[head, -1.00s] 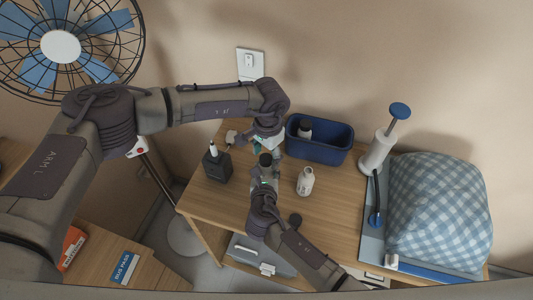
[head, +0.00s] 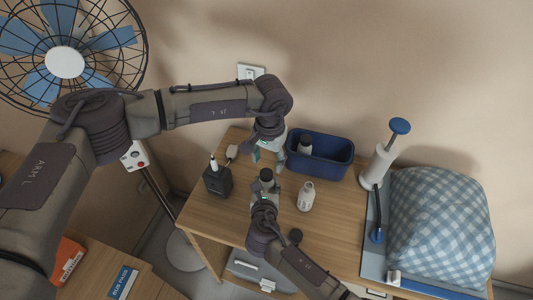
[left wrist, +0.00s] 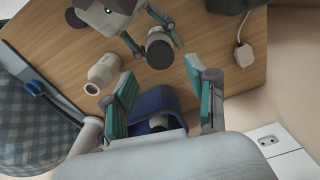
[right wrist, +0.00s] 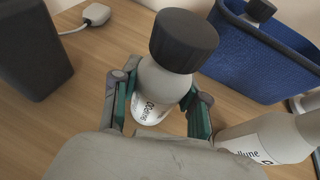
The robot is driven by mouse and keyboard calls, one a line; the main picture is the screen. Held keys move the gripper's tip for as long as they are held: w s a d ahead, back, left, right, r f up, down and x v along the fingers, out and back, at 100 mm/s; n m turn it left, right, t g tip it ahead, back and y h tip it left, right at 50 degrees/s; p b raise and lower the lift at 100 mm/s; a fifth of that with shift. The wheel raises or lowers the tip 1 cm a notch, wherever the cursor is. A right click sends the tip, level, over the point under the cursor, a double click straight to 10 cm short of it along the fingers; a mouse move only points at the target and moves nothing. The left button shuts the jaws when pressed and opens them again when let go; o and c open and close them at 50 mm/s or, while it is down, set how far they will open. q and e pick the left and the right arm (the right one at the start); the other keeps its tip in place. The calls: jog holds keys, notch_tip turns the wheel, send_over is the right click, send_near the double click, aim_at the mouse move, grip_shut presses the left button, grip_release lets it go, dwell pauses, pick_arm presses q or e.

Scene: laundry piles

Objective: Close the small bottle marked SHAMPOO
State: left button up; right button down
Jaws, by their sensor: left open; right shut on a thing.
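My right gripper (head: 264,198) is shut on a small pale bottle (right wrist: 160,88) with a black cap (right wrist: 183,40) on its neck. The held bottle (head: 267,184) stands upright at the table's middle; I cannot read SHAMPOO on its partly hidden label. My left gripper (head: 268,156) is open and empty, behind that bottle, beside the blue bin's left end; its fingers (left wrist: 169,88) are clear of the cap. A white bottle (head: 306,196) with an uncovered neck stands to the right, its label partly showing in the right wrist view (right wrist: 265,138). A loose dark cap (head: 295,236) lies near the front edge.
The blue bin (head: 335,170) at the back holds another black-capped bottle (head: 304,145). A dark box (head: 217,182) and a white plug (head: 232,151) are at left. A pump dispenser (head: 378,165) and checked bundle (head: 440,225) fill the right. Bare table lies right of the white bottle.

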pick_arm(q)
jog(key=n, duration=0.7)
jog(key=shift+s+d+r, duration=0.1)
jog(key=shift+d+r, duration=0.15)
jog(key=n, duration=0.7)
jog(key=shift+d+r, duration=0.1)
jog(key=shift+r, duration=0.15)
jog(key=n, duration=0.7)
jog(key=shift+s+r, duration=0.1)
jog(key=shift+r, duration=0.1)
jog(key=n, duration=0.7)
jog(key=shift+r, duration=0.2)
jog(key=n, duration=0.4)
jog(key=shift+r+n, duration=0.15)
jog(key=shift+n, duration=0.15)
jog(key=n, duration=0.4)
jog(key=shift+a+r+n, duration=0.15)
jog(key=shift+a+n, duration=0.05)
jog(key=shift+n, duration=0.2)
jog(key=n, duration=0.4)
jog(key=shift+a+r, duration=0.1)
jog(key=shift+a, duration=0.05)
jog(key=n, duration=0.5)
jog(key=shift+w+a+r, duration=0.15)
jog(key=shift+w+a, duration=0.05)
